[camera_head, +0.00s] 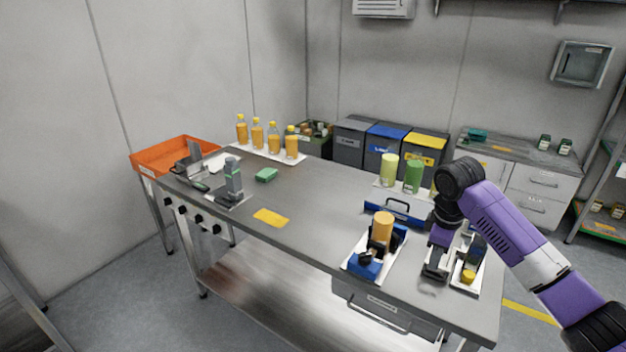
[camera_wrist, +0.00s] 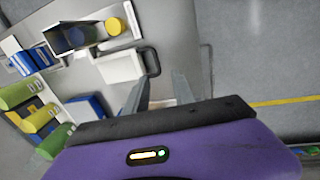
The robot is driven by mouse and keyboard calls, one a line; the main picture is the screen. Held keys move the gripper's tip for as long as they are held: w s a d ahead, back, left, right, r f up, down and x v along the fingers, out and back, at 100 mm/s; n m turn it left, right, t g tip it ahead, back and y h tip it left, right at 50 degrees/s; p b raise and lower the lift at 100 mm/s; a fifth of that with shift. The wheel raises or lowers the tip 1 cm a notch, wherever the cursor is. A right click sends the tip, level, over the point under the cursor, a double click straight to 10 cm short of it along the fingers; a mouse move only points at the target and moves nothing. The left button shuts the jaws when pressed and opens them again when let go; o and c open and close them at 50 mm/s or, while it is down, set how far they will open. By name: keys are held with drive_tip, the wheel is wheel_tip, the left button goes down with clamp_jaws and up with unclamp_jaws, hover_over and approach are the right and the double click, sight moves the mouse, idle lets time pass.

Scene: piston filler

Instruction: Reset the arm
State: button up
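My purple arm reaches in from the right. My gripper (camera_head: 434,272) points down over the right end of the grey workbench (camera_head: 320,215), beside a white tray (camera_head: 461,287) that holds a dark part and a small yellow cylinder (camera_head: 468,276). In the wrist view my gripper (camera_wrist: 160,88) has its two grey fingers apart with nothing between them. A pale box with a dark handle (camera_wrist: 122,66) lies just beyond the fingertips, and the yellow cylinder (camera_wrist: 115,27) sits farther off. I cannot tell the exact height of the fingertips above the bench.
Left of my gripper stands a blue-based filler with an orange cylinder (camera_head: 383,227). Bottles (camera_head: 273,140), a green sponge (camera_head: 266,175) and an orange bin (camera_head: 165,157) are farther left. The bench middle is mostly clear.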

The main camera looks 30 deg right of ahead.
drive_tip(key=w+a+r+m+t+h, duration=0.1)
drive_tip(key=w+r+t, duration=0.3)
drive_tip(key=w, duration=0.3)
drive_tip(key=w+a+r+m+t, duration=0.1)
drive_tip(key=w+a+r+t, duration=0.2)
drive_tip(key=w, duration=0.4)
drive_tip(key=w+a+r+m+t, duration=0.1)
drive_tip(key=a+r+m+t, duration=0.15)
drive_tip(key=a+t, duration=0.35)
drive_tip(key=w+a+r+m+t, duration=0.2)
drive_tip(key=a+r+t, duration=0.15)
drive_tip(key=a, duration=0.55)
drive_tip(key=s+a+f+y, duration=0.1)
drive_tip(key=s+a+f, duration=0.2)
drive_tip(key=s, duration=1.2)
drive_tip(key=s+a+f+n+g+y, duration=0.1)
drive_tip(key=s+a+f, duration=0.2)
drive_tip(key=s+a, duration=0.7)
drive_tip(key=s+a+f+n+g, duration=0.1)
drive_tip(key=s+a+f, duration=0.3)
drive_tip(key=s, duration=1.5)
drive_tip(key=a, duration=0.3)
drive_tip(key=shift+s+a+y, duration=0.2)
drive_tip(key=shift+s+y, duration=0.15)
drive_tip(key=shift+y, duration=0.05)
